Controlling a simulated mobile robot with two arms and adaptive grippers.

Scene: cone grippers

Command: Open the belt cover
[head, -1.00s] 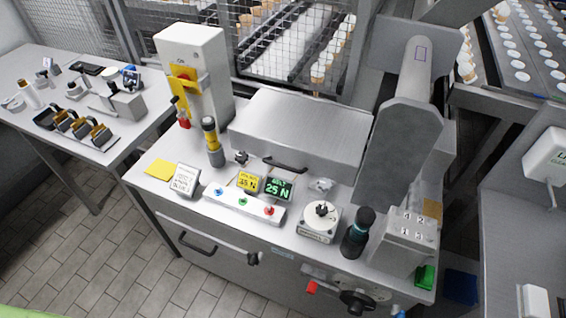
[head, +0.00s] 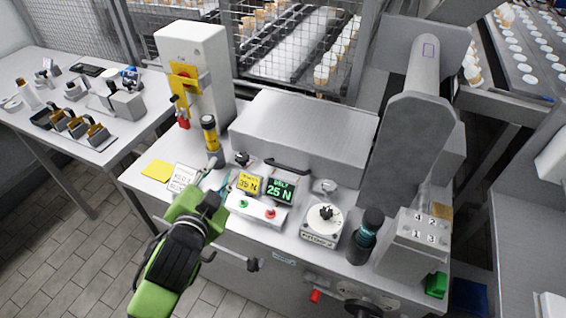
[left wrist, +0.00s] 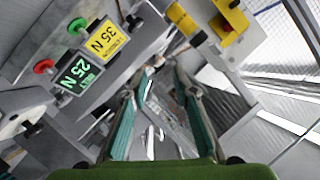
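The belt cover (head: 305,135) is a wide grey metal box lid in the middle of the machine table in the head view. It looks closed, with a black bar handle (head: 288,165) on its front edge. My left gripper (head: 217,180) is at the table's front left, left of the display panel and apart from the handle. In the left wrist view its two teal fingers (left wrist: 163,72) stand apart, and I see nothing held between them. My right gripper is in neither view now.
A yellow 35 N display (head: 249,184) and a green 25 N display (head: 280,190) stand before the cover. A yellow-black post (head: 209,135) and a white box (head: 200,55) stand left. A large grey housing (head: 408,130) rises right of the cover. A white dial (head: 322,218) sits in front.

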